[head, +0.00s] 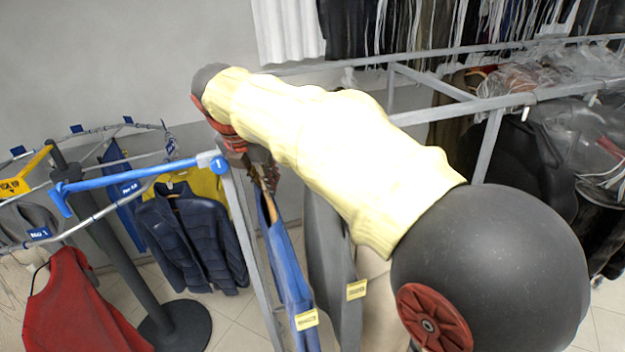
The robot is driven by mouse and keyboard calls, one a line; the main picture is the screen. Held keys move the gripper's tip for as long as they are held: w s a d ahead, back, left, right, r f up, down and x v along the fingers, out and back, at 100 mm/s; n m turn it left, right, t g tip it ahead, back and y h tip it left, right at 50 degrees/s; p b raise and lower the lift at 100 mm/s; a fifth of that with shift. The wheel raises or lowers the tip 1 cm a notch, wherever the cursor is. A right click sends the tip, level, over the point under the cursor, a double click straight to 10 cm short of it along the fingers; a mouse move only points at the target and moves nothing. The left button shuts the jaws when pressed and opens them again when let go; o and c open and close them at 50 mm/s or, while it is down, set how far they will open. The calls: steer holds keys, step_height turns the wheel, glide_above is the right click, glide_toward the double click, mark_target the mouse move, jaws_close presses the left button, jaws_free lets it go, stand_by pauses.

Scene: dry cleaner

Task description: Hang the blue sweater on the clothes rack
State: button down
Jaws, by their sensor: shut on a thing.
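My gripper (262,168) is at the end of my arm, which has a cream sleeve. It is small in the head view and partly hidden by the arm. It is shut at the top of a hanger that carries a blue garment (285,270), which looks like the blue sweater. The garment hangs upright, seen almost edge-on, with a yellow tag low on it. A grey rail frame of the clothes rack (250,255) stands just left of it, with a blue-ended bar at its top. I cannot tell whether the hanger touches any rail.
A grey garment (330,245) with a yellow tag hangs just right of the blue one. A round rack at left holds a navy puffer jacket (190,235) and a red garment (75,310). Bagged dark clothes (580,140) hang at right. Grey rails cross behind my arm.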

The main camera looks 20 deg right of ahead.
steer(key=shift+w+a+r, duration=0.1)
steer(key=shift+w+a, duration=0.05)
steer(key=shift+w, duration=0.1)
steer(key=shift+r, duration=0.35)
stand_by(0.7)
steer(key=c, duration=1.7)
jaws_free()
steer(key=shift+f, duration=0.25)
